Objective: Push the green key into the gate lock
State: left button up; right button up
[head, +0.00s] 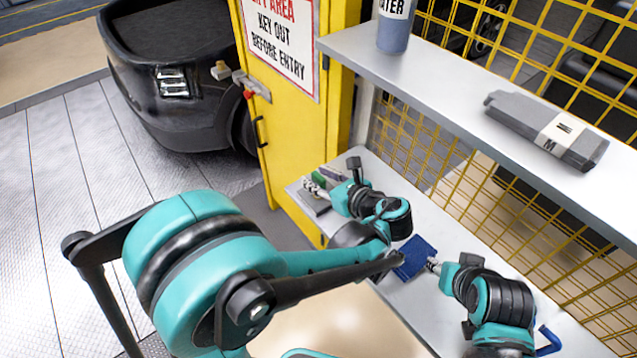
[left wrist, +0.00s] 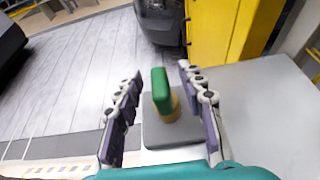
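The green key (left wrist: 160,88) stands upright on a tan base on a dark grey plate (left wrist: 180,132) in the left wrist view. In the head view the key (head: 320,179) is small and partly hidden by my left gripper (head: 318,184). My left gripper (left wrist: 160,72) is open, with one finger on each side of the key and visible gaps. The gate lock (head: 252,86) is a grey box with a red part on the yellow gate (head: 287,130). My right gripper (head: 432,265) is beside a dark blue item (head: 413,257); its fingers are too small to read.
A white bench (head: 352,160) runs below a grey shelf (head: 460,85) holding a blue-grey bottle (head: 394,35) and a grey labelled package (head: 545,128). Yellow mesh (head: 480,195) stands behind. A black vehicle (head: 180,70) is beyond the gate. The floor at left is clear.

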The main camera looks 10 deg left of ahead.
pick_arm(q)
grip_shut()
